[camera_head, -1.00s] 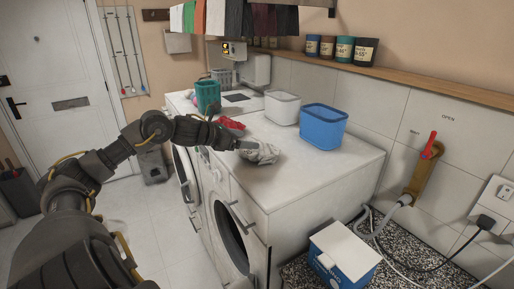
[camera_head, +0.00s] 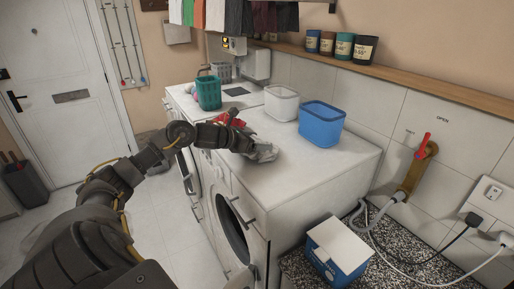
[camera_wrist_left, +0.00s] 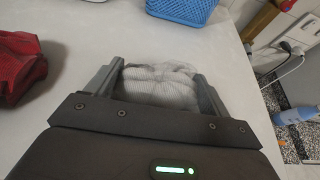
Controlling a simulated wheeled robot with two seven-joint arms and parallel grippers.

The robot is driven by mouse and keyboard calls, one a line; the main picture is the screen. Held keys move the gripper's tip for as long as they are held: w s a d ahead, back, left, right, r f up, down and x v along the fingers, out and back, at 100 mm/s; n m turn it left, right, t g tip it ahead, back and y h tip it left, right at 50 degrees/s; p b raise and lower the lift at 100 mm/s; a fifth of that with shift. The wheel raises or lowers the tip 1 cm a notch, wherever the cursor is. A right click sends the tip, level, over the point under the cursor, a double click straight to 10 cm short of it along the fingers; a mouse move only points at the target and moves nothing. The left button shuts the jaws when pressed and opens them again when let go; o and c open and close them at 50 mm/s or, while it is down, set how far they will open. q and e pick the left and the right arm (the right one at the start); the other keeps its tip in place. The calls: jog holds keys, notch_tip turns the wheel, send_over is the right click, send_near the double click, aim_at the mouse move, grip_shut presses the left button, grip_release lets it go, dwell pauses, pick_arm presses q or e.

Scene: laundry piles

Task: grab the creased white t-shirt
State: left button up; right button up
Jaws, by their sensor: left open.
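The creased white t-shirt (camera_head: 265,153) lies crumpled on top of the near white washing machine (camera_head: 310,165). It also shows in the left wrist view (camera_wrist_left: 162,85) as a ribbed pale bundle. My left gripper (camera_head: 248,148) is at the t-shirt. In the left wrist view its two fingers (camera_wrist_left: 158,80) stand apart, one on each side of the bundle. The gripper is open. The lower part of the t-shirt is hidden by the gripper body. My right gripper is not in view.
A red cloth (camera_wrist_left: 18,66) lies left of the gripper. A blue basket (camera_head: 322,125) and a white basket (camera_head: 281,104) stand behind the t-shirt, with a green basket (camera_head: 208,93) farther left. The machine top toward the right is clear.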

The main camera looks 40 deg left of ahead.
pick_arm(q)
jog(key=c, duration=1.1)
jog(key=shift+c, duration=0.2)
jog(key=shift+r+b, duration=0.6)
jog(key=shift+b, duration=0.15)
jog(key=s+a+r+b, duration=0.9)
jog(key=s+r+b, duration=0.1)
jog(key=r, duration=0.1)
jog(key=shift+s+a+r+b, duration=0.2)
jog(key=shift+a+r+b, duration=0.15)
jog(key=shift+a+r, duration=0.05)
